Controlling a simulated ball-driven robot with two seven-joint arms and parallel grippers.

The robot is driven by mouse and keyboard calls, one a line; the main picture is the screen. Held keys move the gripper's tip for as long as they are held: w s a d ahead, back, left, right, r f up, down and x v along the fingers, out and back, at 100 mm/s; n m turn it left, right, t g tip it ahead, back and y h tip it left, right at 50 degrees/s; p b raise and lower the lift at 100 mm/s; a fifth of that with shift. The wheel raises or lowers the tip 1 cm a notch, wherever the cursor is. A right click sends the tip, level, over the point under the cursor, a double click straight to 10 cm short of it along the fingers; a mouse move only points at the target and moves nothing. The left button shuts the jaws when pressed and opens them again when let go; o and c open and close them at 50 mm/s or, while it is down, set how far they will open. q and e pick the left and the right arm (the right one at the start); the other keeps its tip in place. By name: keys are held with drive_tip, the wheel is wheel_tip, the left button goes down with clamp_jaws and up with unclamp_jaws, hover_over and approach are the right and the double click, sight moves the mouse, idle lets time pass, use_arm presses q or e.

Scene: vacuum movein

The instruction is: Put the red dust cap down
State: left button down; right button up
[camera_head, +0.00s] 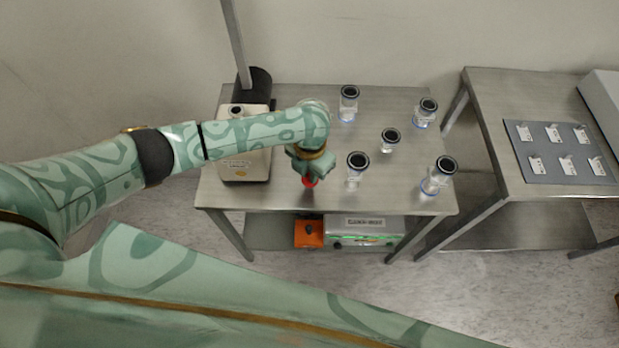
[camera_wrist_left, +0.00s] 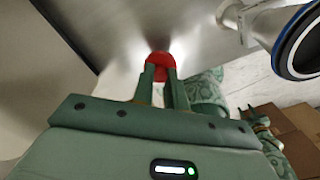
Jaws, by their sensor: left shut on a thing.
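The red dust cap (camera_head: 310,182) is between the fingertips of my left gripper (camera_head: 308,172), over the front part of the steel table (camera_head: 270,198). In the left wrist view the red cap (camera_wrist_left: 159,61) sticks out past the tips of the left gripper (camera_wrist_left: 159,76), which is shut on it. The steel table top (camera_wrist_left: 125,25) lies behind the cap in that view. I cannot tell whether the cap touches the table. My right gripper is not in view in the head view.
Several clear vessels with dark rims, such as one at the front (camera_head: 356,172), stand right of the gripper. A cream machine (camera_head: 240,165) stands at left. An orange box (camera_head: 308,234) is on the lower shelf. A second table (camera_head: 490,88) with a grey panel (camera_head: 530,170) stands at right.

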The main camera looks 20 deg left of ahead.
sight(308, 176)
use_arm(q)
drive_tip(key=shift+w+a+f, duration=0.1)
drive_tip(key=shift+w+f, duration=0.05)
drive_tip(key=shift+f, duration=0.1)
drive_tip(key=f, duration=0.1)
drive_tip(key=f+b, duration=0.2)
drive_tip(key=shift+w+a+f, duration=0.25)
drive_tip(key=shift+f, duration=0.3)
drive_tip(key=c, duration=1.4)
unclamp_jaws()
